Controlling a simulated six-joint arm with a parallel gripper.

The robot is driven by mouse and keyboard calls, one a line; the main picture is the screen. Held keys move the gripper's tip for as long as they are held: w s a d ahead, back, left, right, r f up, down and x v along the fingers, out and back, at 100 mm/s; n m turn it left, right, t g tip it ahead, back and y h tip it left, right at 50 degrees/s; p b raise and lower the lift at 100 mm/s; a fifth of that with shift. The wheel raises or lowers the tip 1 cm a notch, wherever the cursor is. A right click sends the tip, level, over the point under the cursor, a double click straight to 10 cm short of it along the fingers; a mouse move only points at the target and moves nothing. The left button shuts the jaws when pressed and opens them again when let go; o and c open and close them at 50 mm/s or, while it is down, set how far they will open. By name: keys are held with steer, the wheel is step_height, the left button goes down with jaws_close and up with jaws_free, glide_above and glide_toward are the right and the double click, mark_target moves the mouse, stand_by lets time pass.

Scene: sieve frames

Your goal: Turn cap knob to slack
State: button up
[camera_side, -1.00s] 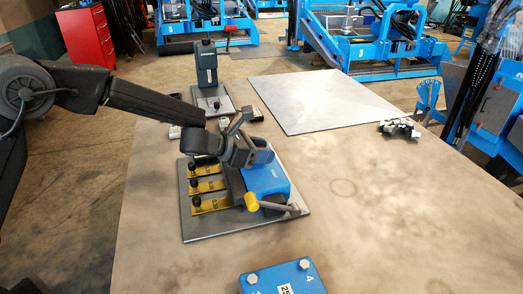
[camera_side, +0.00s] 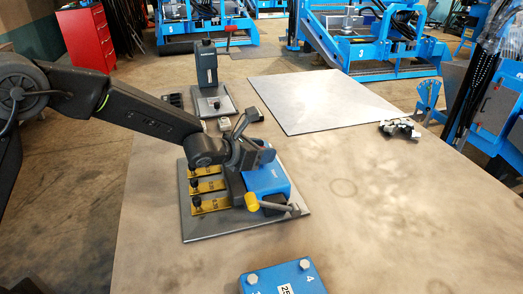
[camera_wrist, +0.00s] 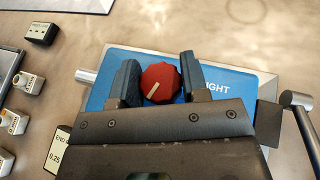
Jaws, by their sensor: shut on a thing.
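The red cap knob (camera_wrist: 161,84) has a ridged rim and a white line that points toward the lower left in the wrist view. It sits on a blue block (camera_wrist: 232,84) with white lettering, partly hidden, of which "IGHT" can be read. My gripper (camera_wrist: 160,80) has one finger on each side of the knob and is shut on it. In the side view my gripper (camera_side: 256,152) is over the top of the blue block (camera_side: 268,181), and the knob is hidden there.
The block stands on a grey plate (camera_side: 222,228) with several yellow labelled strips. A yellow-ended bar (camera_side: 252,201) and a metal handle (camera_wrist: 300,100) stick out beside the block. A black stand (camera_side: 207,70) is behind. Another blue block (camera_side: 283,278) lies in front.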

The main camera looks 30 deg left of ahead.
steer(key=shift+r, duration=0.15)
steer(key=o, duration=0.9)
steer(key=v, duration=1.3)
steer(key=shift+s+a, duration=0.15)
steer(key=shift+s, duration=0.15)
